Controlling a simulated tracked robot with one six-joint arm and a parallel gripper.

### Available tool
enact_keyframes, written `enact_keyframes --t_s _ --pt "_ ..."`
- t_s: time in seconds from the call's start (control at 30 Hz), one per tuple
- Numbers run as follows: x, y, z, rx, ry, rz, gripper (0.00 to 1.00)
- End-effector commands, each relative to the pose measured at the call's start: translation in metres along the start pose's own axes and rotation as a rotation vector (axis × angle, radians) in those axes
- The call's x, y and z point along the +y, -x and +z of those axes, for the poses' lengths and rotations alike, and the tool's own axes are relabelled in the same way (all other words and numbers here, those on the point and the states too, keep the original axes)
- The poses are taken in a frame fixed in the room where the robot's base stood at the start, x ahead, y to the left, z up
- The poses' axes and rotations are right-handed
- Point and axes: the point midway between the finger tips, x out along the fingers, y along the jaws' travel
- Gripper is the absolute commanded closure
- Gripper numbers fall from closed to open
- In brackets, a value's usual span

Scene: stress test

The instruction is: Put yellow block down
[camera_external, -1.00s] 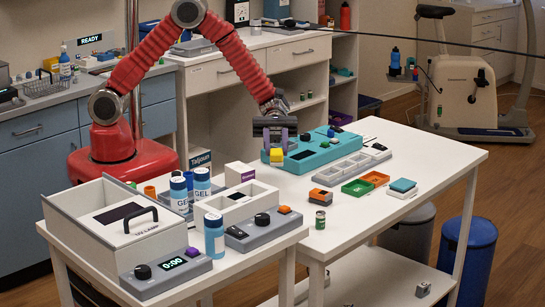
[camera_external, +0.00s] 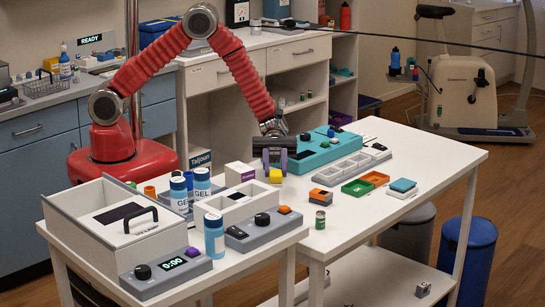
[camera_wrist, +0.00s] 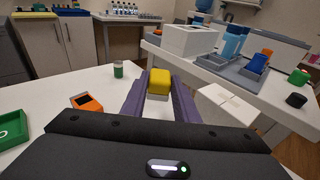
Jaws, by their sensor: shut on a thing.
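The yellow block (camera_external: 276,176) is between the fingers of my gripper (camera_external: 275,166), low over the white table, at the left end of the teal device. In the wrist view the yellow block (camera_wrist: 159,82) sits at the tips of the two purple fingers, and my gripper (camera_wrist: 159,90) is shut on it. A paler strip shows under the block there. I cannot tell whether the block touches the table top.
The teal device (camera_external: 318,152) lies behind and to the right. A grey compartment tray (camera_external: 338,173), an orange device (camera_external: 320,196) and a small green jar (camera_external: 320,220) stand to the right. A white box (camera_external: 240,174) is to the left. Bare table (camera_external: 290,205) lies in front.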

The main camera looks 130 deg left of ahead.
Motion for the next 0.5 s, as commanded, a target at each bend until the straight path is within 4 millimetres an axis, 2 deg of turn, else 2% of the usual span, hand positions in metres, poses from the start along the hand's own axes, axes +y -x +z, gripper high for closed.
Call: enact_keyframes --t_s 0.27,0.5 --pt "0.0 0.0 -0.003 0.0 0.001 0.0 1.0" --pt "0.0 -0.004 -0.029 0.0 0.002 0.0 1.0"
